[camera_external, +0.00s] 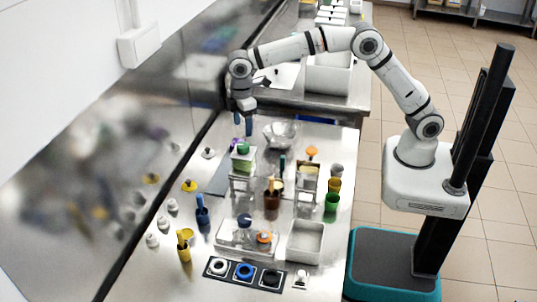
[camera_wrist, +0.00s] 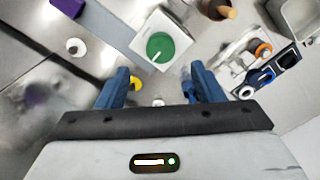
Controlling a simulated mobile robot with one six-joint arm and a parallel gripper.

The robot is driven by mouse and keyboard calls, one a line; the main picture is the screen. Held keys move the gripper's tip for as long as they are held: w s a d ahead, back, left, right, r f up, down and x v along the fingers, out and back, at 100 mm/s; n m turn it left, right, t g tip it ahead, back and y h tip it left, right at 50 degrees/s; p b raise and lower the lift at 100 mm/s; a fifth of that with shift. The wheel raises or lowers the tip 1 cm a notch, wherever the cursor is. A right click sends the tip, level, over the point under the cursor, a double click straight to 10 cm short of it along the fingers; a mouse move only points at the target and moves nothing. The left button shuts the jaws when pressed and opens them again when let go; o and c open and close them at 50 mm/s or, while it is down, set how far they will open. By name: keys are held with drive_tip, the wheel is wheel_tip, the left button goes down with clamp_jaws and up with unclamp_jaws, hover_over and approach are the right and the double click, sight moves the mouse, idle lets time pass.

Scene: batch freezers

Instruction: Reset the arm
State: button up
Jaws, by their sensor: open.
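My arm reaches from its white base across the steel counter toward the back wall, bent high and then down. My gripper (camera_external: 243,126) hangs over the left rear part of the counter with its blue fingers pointing down. In the wrist view my gripper (camera_wrist: 154,82) has its two blue fingers apart with nothing held between them. A green round lid (camera_wrist: 160,47) on a pale square container shows beyond the fingers. The same green lid (camera_external: 243,147) is in the external view, just in front of the gripper and apart from it.
A black holder (camera_external: 244,273) lies at the front. Air above the counter is mostly free.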

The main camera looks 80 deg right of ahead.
drive_tip(key=s+d+r+m+t, duration=0.1)
drive_tip(key=s+d+r+m, duration=0.1)
drive_tip(key=s+d+r, duration=0.4)
drive_tip(key=s+d+r+m+t, duration=0.1)
drive_tip(key=s+d+r+m, duration=0.15)
drive_tip(key=s+d, duration=0.7)
drive_tip(key=s+d+f+m, duration=0.2)
drive_tip(key=s, duration=0.8)
drive_tip(key=s+d+f+m+t, duration=0.1)
drive_tip(key=s+d+f+m, duration=0.1)
drive_tip(key=s, duration=0.9)
drive_tip(key=shift+d+f, duration=0.6)
drive_tip(key=shift+d, duration=0.1)
drive_tip(key=shift+w+m, duration=0.1)
drive_tip(key=shift+m, duration=0.15)
drive_tip(key=shift+c, duration=0.2)
